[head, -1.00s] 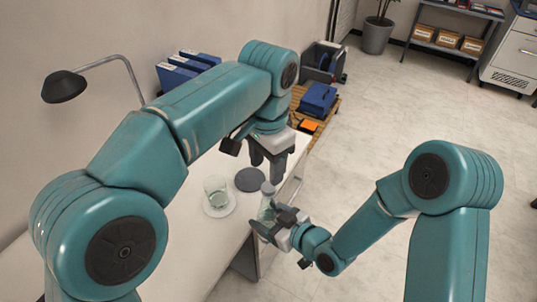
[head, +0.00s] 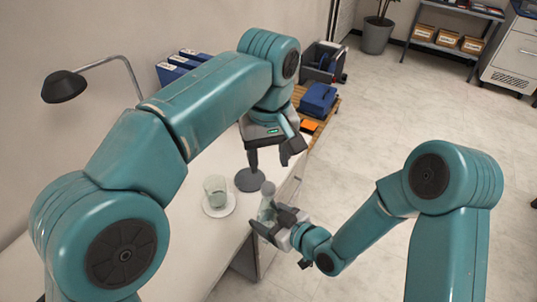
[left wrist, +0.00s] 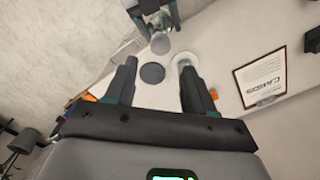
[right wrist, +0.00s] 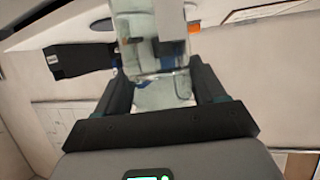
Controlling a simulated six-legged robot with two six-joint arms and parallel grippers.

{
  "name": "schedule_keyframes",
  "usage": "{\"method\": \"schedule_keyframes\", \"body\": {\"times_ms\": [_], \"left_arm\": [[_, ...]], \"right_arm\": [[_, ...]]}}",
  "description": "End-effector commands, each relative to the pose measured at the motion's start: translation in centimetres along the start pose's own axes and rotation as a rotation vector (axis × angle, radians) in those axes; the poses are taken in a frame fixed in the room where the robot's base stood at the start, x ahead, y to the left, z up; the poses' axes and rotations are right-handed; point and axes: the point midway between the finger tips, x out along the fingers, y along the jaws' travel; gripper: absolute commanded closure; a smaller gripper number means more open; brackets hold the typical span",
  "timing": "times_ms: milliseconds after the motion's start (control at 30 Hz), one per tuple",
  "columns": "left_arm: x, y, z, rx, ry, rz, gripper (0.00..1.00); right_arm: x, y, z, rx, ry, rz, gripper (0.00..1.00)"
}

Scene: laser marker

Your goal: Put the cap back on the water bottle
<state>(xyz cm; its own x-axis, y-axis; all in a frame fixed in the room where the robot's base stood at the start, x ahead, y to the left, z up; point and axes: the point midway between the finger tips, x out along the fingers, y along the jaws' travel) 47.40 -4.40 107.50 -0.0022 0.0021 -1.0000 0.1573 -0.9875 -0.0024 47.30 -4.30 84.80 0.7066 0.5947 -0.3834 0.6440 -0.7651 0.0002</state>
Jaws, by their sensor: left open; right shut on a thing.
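A clear water bottle (head: 266,208) is held upright by my right gripper (head: 274,224) near the table's right edge. A grey cap-like piece (head: 268,187) shows at its top; whether it is fully seated I cannot tell. The bottle's clear body (right wrist: 135,35) fills the space between the fingers in the right wrist view. My left gripper (head: 269,163) is open and empty, above and behind the bottle in the head view. In the left wrist view the bottle top (left wrist: 160,43) lies beyond the open fingers (left wrist: 159,62).
A drinking glass (head: 215,190) stands on a white saucer (head: 229,211) left of the bottle. A dark round coaster (head: 249,181) lies on the table behind it. A lamp (head: 64,87) and blue binders (head: 172,73) stand farther back. Clear floor lies to the right.

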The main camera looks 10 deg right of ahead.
Motion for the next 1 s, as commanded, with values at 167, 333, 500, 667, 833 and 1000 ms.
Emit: {"method": "schedule_keyframes", "body": {"times_ms": [167,333,500,667,833,1000], "left_arm": [[1.8,-0.1,0.0,-0.001,-0.003,-0.004,0.46],[4.6,-0.1,0.1,0.001,-0.003,-0.003,0.46],[6.8,-0.1,0.0,0.000,-0.002,-0.001,0.46],[7.8,-0.1,0.0,-0.001,-0.001,0.000,0.46],[8.0,-0.1,0.0,-0.001,-0.001,0.000,0.46],[7.9,-0.1,0.0,0.000,0.000,0.000,0.62]], "right_arm": [[0.0,0.0,-0.1,-0.001,0.003,0.001,1.00],[0.0,0.0,-0.1,-0.001,0.003,0.001,1.00],[0.0,0.0,-0.1,-0.001,0.003,0.001,1.00],[0.0,0.0,-0.1,-0.001,0.003,0.001,1.00],[0.0,0.0,-0.1,-0.001,0.003,0.001,1.00],[0.0,0.0,-0.1,-0.001,0.003,0.001,1.00]]}}
